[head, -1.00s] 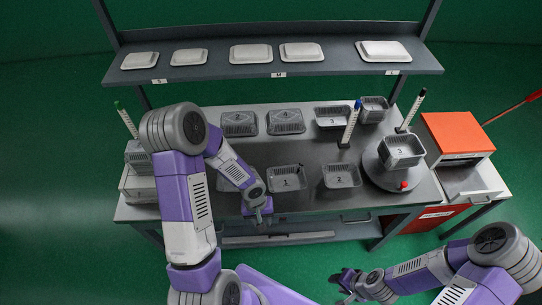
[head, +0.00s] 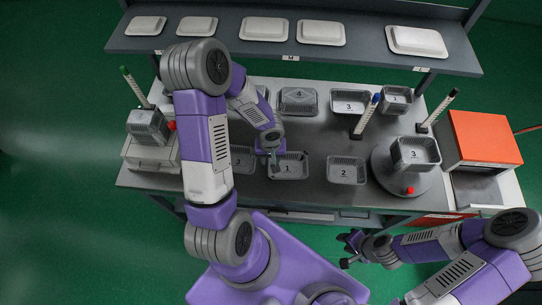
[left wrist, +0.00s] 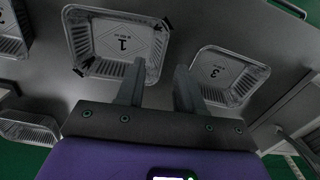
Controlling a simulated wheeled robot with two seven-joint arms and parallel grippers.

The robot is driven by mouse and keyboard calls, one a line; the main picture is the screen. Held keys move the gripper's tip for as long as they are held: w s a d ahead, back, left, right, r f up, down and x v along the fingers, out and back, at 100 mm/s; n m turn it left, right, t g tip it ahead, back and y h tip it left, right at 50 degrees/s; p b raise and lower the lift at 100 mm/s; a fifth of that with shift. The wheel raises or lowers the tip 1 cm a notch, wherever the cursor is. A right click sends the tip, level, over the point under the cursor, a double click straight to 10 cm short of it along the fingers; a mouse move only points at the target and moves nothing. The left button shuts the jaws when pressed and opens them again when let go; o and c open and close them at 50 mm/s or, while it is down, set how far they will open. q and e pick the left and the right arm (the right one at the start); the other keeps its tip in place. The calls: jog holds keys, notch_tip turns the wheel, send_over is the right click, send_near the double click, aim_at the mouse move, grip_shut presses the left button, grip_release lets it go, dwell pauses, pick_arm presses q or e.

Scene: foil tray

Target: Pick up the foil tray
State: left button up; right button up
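Several foil trays stand on the grey table. The foil tray marked 1 (head: 290,178) is at the front middle, and it also shows in the left wrist view (left wrist: 120,66). A tray marked 3 (head: 243,163) is left of it, partly behind my arm; it shows in the wrist view (left wrist: 226,85). A tray marked 2 (head: 345,178) is to the right. My left gripper (head: 271,168) is at tray 1's left side; in the wrist view its fingers (left wrist: 158,88) are apart with nothing between them, near the gap between trays. My right gripper (head: 347,251) is open and empty, in front of the table.
More trays stand behind, one marked 4 (head: 298,108). Another sits on the round turntable (head: 383,178) at right. Upright posts (head: 365,117) rise among them. A shelf (head: 270,48) with white lids spans the back. An orange-topped box (head: 485,137) is far right.

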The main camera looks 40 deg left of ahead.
pick_arm(q)
notch_tip(320, 180, down, 7)
jog(key=shift+r+b, duration=0.1)
jog(key=shift+b, duration=0.95)
grip_shut()
